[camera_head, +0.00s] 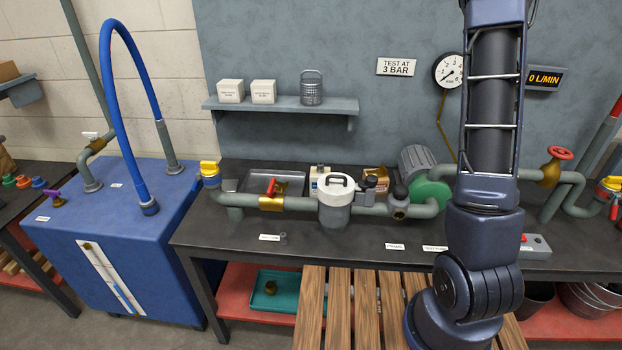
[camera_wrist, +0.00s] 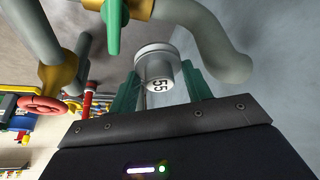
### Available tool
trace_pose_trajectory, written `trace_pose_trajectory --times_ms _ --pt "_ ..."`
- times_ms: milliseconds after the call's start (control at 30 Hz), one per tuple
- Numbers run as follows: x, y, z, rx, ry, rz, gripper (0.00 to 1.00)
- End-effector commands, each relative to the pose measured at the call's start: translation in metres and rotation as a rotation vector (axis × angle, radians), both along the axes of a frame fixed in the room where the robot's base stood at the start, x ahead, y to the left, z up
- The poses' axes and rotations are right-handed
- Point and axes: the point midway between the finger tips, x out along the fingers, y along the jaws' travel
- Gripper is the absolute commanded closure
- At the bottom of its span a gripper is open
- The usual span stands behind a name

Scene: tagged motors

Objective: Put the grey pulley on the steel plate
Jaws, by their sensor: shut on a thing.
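In the head view my arm hides the gripper and the pulley. I cannot pick out the steel plate for certain. A shallow metal tray (camera_head: 291,178) lies at the back left of the dark bench, partly behind pipework.
Grey pipes with a red-handled brass valve (camera_head: 272,197), a white-lidded filter (camera_head: 335,196) and a green-faced motor (camera_head: 424,176) run along the bench. In the wrist view a green valve handle (camera_wrist: 112,27) and pipes are close to the pulley. The bench's front strip is mostly clear.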

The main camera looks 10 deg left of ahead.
Motion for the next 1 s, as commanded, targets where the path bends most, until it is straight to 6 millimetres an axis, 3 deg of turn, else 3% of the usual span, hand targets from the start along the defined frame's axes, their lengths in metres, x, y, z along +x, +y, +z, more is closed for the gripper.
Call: trace_pose_trajectory --times_ms 33,267,600,1000 --pt "-0.001 0.018 0.005 0.002 -0.003 0.027 0.76" --pt "-0.003 0.087 0.021 0.002 -0.003 0.175 0.76" --pt "0.019 0.208 0.044 0.0 -0.002 0.641 0.76" --pt "0.04 0.291 0.064 0.0 -0.002 1.029 0.76"
